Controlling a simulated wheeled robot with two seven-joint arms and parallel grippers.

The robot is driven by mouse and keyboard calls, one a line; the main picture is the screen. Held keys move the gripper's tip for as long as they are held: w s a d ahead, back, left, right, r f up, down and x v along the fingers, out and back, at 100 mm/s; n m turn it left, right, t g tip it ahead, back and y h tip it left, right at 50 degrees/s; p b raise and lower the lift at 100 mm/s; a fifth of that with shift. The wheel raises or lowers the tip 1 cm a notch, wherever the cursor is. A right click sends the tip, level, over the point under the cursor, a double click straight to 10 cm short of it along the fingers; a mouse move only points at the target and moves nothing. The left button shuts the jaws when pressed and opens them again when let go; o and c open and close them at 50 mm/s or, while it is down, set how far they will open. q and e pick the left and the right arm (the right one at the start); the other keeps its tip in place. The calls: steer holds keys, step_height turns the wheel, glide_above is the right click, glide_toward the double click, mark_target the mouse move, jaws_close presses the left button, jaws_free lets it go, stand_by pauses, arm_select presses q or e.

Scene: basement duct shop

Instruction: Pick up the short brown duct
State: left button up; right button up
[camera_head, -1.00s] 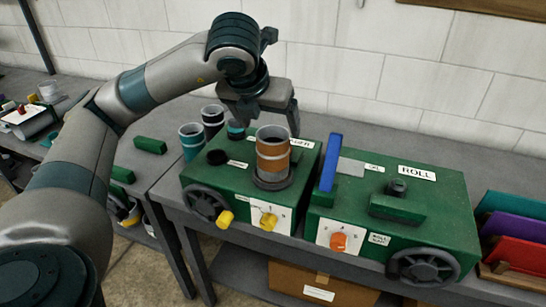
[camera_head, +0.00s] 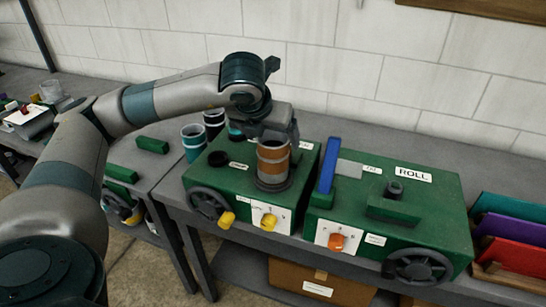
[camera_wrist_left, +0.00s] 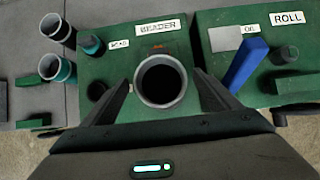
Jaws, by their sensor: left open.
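The short brown duct (camera_head: 273,167), an upright tube with grey bands and a pale rim, stands on a dark round base on the green BEADER machine (camera_head: 219,177). In the left wrist view I look down into the dark open mouth of the duct (camera_wrist_left: 163,80). My left gripper (camera_head: 276,138) is open, low over the duct's top. In the left wrist view the fingers of my left gripper (camera_wrist_left: 165,88) lie on both sides of the duct, apart from it. Part of the duct's top is hidden by the gripper in the head view. My right gripper is not in view.
Teal (camera_head: 194,143) and dark (camera_head: 213,122) ducts stand behind left. Coloured panels (camera_head: 510,230) are at far right.

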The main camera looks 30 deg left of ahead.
arm_select(q)
steer(key=shift+x, duration=1.05)
steer(key=c, duration=1.6)
